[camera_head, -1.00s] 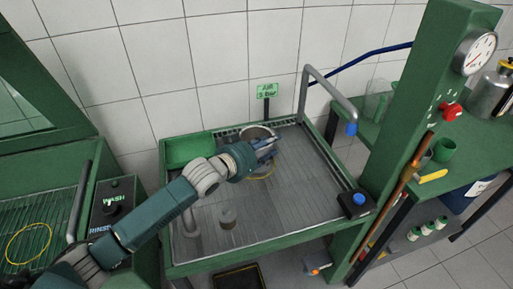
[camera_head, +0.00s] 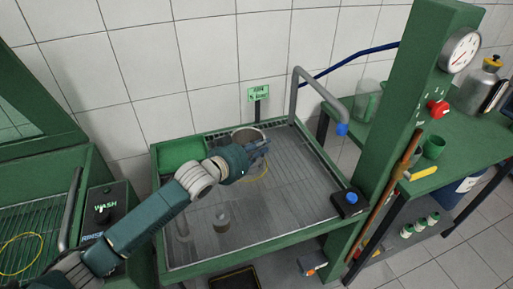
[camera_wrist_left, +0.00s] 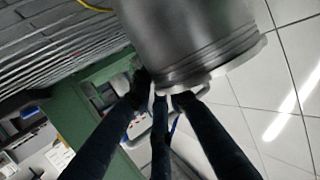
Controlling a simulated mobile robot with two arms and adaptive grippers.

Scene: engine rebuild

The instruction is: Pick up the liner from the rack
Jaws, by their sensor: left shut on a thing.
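The liner, a grey metal cylinder with grooves near one end, fills the top of the left wrist view (camera_wrist_left: 190,40). In the head view its round rim (camera_head: 246,134) shows at the back of the slatted rack (camera_head: 300,170), partly behind my gripper. My left gripper (camera_head: 262,147) is shut on the liner near its grooved end; its fingers also show in the left wrist view (camera_wrist_left: 170,97). Whether the liner touches the rack or is lifted clear is hard to tell. My right gripper is not in view.
A bent grey pipe (camera_head: 318,84) and a green post (camera_head: 415,100) stand on the right. The rack's right half is mostly clear.

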